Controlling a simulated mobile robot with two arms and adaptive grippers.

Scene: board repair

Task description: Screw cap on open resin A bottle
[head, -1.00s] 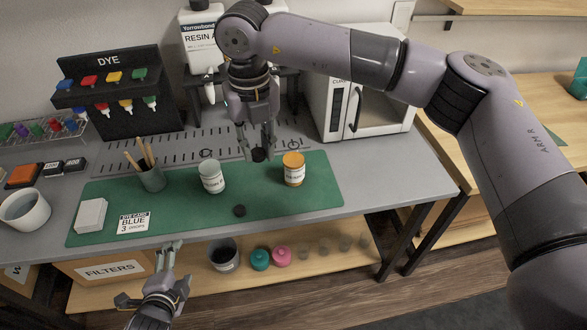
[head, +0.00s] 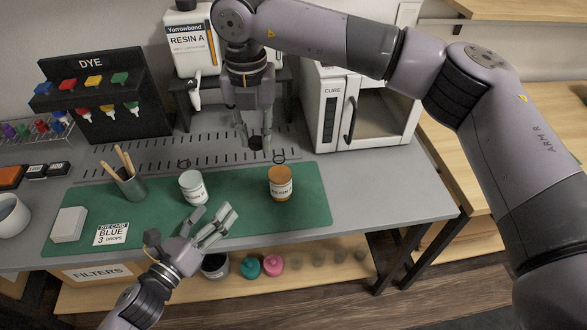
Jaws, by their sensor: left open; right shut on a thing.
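A white jar (head: 193,188) and an amber-topped jar (head: 280,184) stand upright on the green mat (head: 310,208). Their labels are too small to read, so I cannot tell which is the resin A bottle. My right gripper (head: 255,138) is shut on a small dark cap (head: 255,144), held behind and between the jars. My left gripper (head: 212,222) is open, low over the mat's front edge, in front of the white jar. Its fingers cover the place where a second dark cap lay, which is hidden now.
A large Resin A container (head: 190,45) stands at the back. A brush cup (head: 131,187), white block (head: 69,224) and dye card (head: 111,234) lie left. The dye rack (head: 110,95) and white curing oven (head: 365,105) flank the back. The mat's right end is clear.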

